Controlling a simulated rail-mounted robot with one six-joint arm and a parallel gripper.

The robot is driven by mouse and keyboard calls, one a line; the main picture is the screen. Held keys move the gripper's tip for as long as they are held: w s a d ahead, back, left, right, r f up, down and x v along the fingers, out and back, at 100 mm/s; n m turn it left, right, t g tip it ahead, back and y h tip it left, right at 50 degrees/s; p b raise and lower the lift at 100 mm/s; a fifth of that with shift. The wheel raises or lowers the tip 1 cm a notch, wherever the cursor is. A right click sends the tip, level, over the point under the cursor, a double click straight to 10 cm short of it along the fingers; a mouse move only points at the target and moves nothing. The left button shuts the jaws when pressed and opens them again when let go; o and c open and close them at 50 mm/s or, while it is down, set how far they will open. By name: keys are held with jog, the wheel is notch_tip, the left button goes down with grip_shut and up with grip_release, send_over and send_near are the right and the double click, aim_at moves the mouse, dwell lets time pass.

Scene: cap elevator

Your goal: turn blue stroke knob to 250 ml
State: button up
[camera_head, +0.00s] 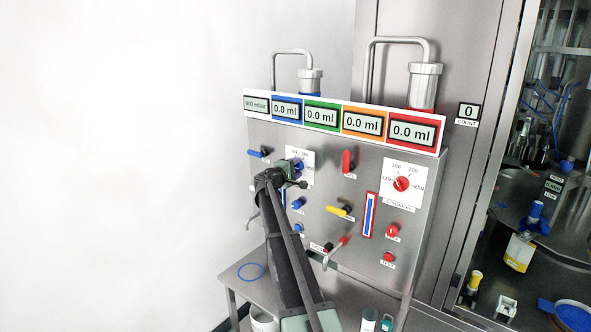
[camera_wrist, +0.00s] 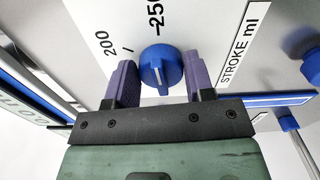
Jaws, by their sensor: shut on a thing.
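The blue stroke knob (camera_wrist: 161,68) sits on a white dial plate between the two purple fingers of my gripper (camera_wrist: 161,80). The fingers are shut on the knob from both sides. The 250 mark (camera_wrist: 155,14) is above the knob in the wrist view, and the 200 mark (camera_wrist: 106,43) is up and to the left. A thin pale line on the knob runs down toward my gripper; I cannot tell its exact reading. In the head view, my arm partly hides the knob (camera_head: 298,165) and its dial plate (camera_head: 305,155).
A blue lever (camera_head: 259,152) is left of the dial, with smaller blue knobs (camera_head: 298,204) below it. A red lever (camera_head: 347,162), a yellow lever (camera_head: 340,211) and a red dial knob (camera_head: 401,184) stick out to the right. Displays (camera_head: 321,116) line the panel top.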

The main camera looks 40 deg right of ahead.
jog(key=shift+m, duration=0.5)
jog(key=shift+f, duration=0.1)
jog(key=o, duration=0.9)
jog(key=v, duration=1.1)
